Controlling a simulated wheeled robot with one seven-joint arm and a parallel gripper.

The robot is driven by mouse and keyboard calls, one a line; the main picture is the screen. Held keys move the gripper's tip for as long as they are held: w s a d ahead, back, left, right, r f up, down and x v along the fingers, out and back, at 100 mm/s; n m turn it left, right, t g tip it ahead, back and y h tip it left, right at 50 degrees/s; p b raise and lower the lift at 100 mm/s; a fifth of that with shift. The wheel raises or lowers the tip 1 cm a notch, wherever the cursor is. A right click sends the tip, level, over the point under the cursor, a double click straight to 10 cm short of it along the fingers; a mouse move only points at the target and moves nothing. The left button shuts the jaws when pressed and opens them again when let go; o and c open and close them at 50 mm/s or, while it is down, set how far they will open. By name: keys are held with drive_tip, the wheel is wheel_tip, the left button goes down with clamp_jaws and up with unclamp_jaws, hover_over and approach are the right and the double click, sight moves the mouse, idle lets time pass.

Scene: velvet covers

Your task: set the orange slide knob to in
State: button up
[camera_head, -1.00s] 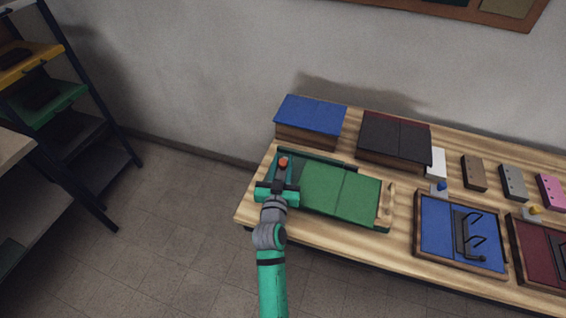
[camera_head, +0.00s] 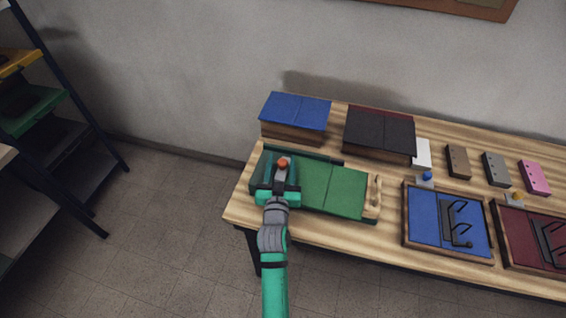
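The orange knob (camera_head: 283,163) shows as a small round knob at the left end of the green velvet-covered case (camera_head: 335,187), on the table's left part. My gripper (camera_head: 281,174) is at the knob, with its teal fingers on either side of it. The knob's top shows between or just beyond the fingertips. I cannot tell whether the fingers touch it. My gripper's body hides the part of the case below the knob.
A blue-topped box (camera_head: 296,115) and a black-topped box (camera_head: 379,134) stand behind the green case. A blue tray with black hooks (camera_head: 425,222) and a dark red tray (camera_head: 520,240) lie to the right. A shelf rack (camera_head: 60,110) stands at the left. Open floor lies left of the table (camera_head: 330,232).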

drive_tip(key=shift+s, duration=0.1)
drive_tip(key=s, duration=1)
drive_tip(key=shift+s+a, duration=0.2)
drive_tip(key=shift+s, duration=0.1)
drive_tip(key=shift+w, duration=0.1)
idle(0.4)
